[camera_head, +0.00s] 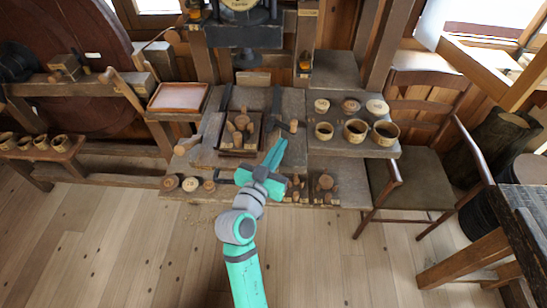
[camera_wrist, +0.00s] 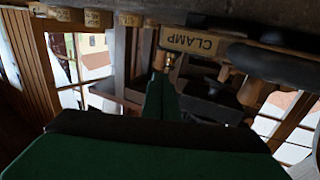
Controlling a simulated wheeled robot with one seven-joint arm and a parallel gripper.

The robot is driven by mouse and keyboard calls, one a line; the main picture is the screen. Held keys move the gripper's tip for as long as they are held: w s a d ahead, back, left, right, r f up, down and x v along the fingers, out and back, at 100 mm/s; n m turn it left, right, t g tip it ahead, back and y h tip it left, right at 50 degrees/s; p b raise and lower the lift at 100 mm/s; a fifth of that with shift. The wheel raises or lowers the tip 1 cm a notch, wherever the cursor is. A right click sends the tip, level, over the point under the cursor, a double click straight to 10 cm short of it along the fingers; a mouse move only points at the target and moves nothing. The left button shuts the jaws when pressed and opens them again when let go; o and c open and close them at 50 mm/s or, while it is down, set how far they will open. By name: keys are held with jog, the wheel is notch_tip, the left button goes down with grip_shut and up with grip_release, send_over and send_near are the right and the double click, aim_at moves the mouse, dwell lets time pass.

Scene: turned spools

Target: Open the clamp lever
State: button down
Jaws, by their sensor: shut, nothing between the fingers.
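A wooden plate marked CLAMP (camera_wrist: 190,42) shows in the wrist view, its lettering upside down, just above and right of my fingertips. A dark rounded bar (camera_wrist: 275,65) runs right from beside the plate; I cannot tell if it is the clamp lever. My gripper (camera_head: 280,146) reaches over the front of the workbench in the head view, its teal fingers together and empty. In the wrist view my gripper (camera_wrist: 160,78) points toward the plate's left end. Contact cannot be told. In the head view I cannot identify the clamp lever for certain.
A dark tray (camera_head: 225,150) with wooden pieces lies left of my fingers. Several bowls and lids stand on the bench's right side, including a bowl (camera_head: 356,130). A chair (camera_head: 408,172) stands to the right. The wooden floor (camera_head: 130,240) in front is clear.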

aim_at(292, 125)
jog(key=x, duration=0.5)
jog(key=shift+w+d, duration=0.3)
jog(key=shift+d, duration=0.05)
jog(key=shift+w, duration=0.2)
jog(key=shift+w+a, duration=0.1)
jog(key=shift+w, duration=0.05)
jog(key=shift+w+d, duration=1)
jog(key=shift+d, duration=0.25)
jog(key=shift+a, duration=0.2)
jog(key=shift+s+d, duration=0.1)
jog(key=shift+d, duration=0.1)
jog(key=s+d+v, duration=0.1)
jog(key=d+v, duration=0.2)
jog(key=v, duration=1)
jog(key=shift+s, duration=0.4)
